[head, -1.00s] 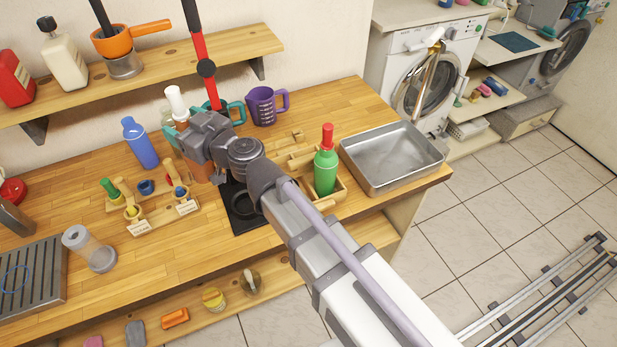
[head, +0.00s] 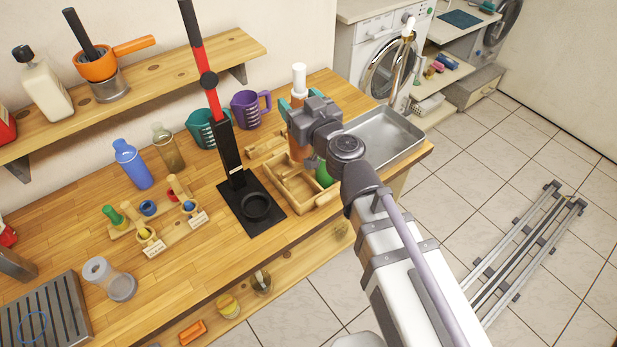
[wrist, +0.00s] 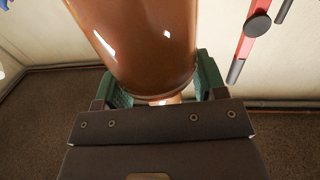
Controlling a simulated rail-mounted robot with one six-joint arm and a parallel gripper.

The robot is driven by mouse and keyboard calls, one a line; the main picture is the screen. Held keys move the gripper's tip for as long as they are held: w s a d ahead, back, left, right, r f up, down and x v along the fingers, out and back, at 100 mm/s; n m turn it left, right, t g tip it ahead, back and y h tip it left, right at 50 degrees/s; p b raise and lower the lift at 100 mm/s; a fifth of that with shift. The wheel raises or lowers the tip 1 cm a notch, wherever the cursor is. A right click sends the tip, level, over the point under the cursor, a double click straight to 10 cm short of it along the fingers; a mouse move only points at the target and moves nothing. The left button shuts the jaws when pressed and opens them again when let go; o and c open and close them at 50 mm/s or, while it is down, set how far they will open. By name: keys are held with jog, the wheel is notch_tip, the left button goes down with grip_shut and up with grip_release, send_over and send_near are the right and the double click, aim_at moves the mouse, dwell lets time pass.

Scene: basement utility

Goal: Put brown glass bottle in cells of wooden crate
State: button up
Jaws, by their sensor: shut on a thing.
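My gripper (head: 297,110) is shut on the brown glass bottle (head: 297,147), which has a white top and is upright. In the wrist view the brown bottle (wrist: 140,45) fills the space between the green fingers of my gripper (wrist: 160,88). The wooden crate (head: 283,192) sits on the bench, partly hidden by my arm. The bottle appears at the crate's far right side in the head view; its base is hidden, so I cannot tell its height above the cells. The green bottle (head: 323,174) stands in the crate, mostly covered by my gripper.
A black stand with a tall red-and-black lever (head: 230,150) is left of the crate. A metal tray (head: 392,137) lies to the right. Purple (head: 248,110) and teal (head: 203,130) jugs stand behind. A blue bottle (head: 133,165) and an olive bottle (head: 168,150) stand farther left.

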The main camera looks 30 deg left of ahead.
notch_tip(320, 180, down, 18)
jog(key=b, duration=1.8)
jog(key=shift+f, duration=0.2)
jog(key=o, duration=1.4)
jog(key=shift+c, duration=0.2)
